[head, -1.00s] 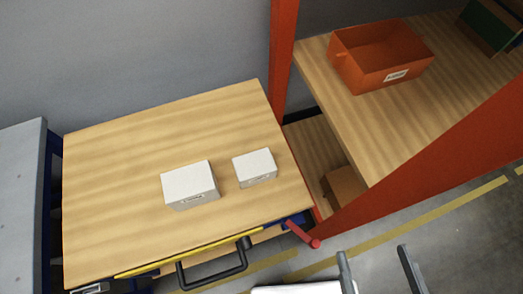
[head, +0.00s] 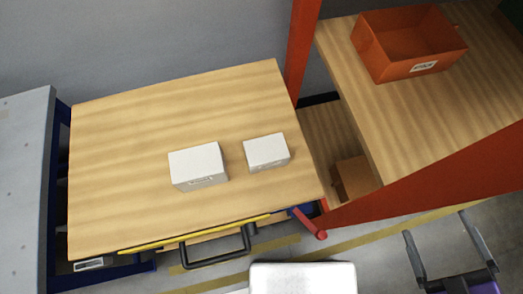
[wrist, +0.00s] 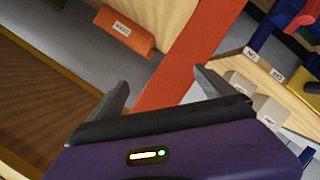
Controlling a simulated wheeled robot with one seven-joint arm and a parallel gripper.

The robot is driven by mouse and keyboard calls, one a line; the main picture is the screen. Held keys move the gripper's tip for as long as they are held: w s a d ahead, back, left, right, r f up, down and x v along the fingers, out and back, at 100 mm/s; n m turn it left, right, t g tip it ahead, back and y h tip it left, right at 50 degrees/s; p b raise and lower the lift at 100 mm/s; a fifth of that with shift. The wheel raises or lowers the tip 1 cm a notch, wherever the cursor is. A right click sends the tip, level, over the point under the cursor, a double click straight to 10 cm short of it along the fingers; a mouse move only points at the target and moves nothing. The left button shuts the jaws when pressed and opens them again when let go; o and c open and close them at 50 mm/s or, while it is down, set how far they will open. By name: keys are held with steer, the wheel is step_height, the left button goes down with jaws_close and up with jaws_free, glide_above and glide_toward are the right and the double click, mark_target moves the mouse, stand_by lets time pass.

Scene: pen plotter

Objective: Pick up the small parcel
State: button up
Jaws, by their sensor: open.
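Two white box-shaped parcels with small labels stand on the wooden top of a cart (head: 130,125) in the head view. The small parcel (head: 266,150) is the right one, near the cart's right edge. The larger parcel (head: 197,166) stands to its left, with a gap between them. My gripper (head: 438,240) is open and empty at the lower right, over the floor and well apart from both parcels. In the wrist view my gripper (wrist: 162,90) shows its two fingers spread with nothing between them. Two pale boxes show beyond the right finger there.
An orange bin (head: 408,45) stands on a wooden shelf with red-orange uprights (head: 304,40), right of the cart. A brown box (head: 356,177) sits on the lower shelf. The cart has a black handle (head: 217,248) and a red lever (head: 310,226) at its front. A grey surface (head: 22,170) lies left.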

steer(key=w+d+f+n+y+b, duration=0.1)
steer(key=w+d+n+y+b, duration=0.2)
steer(key=w+d+n, duration=0.45)
steer(key=w+a+n+g+y+b, duration=0.1)
steer(key=w+a+n+y+b, duration=0.25)
steer(key=w+n, duration=0.6)
steer(key=n+g+y+b, duration=0.75)
steer(key=n+g, duration=0.95)
steer(key=n, duration=1.2)
glide_toward(286, 146)
steer(key=shift+h, duration=0.8)
steer(key=b+x, duration=0.1)
steer(key=x, duration=0.6)
steer(key=shift+w+a+b, duration=0.1)
steer(key=shift+a+b, duration=0.25)
steer(key=shift+a+f+n, duration=0.15)
steer(key=shift+a+n, duration=0.25)
steer(key=shift+a, duration=0.2)
steer(key=shift+x, duration=0.8)
steer(key=shift+f+p+x, duration=0.15)
steer(key=shift+p+x, duration=0.05)
steer(key=shift+x, duration=1.25)
steer(key=shift+f+p+x, duration=0.15)
steer(key=shift+x, duration=1.35)
steer(key=shift+d, duration=0.15)
steer(key=c, duration=1.8)
steer(key=shift+r, duration=0.15)
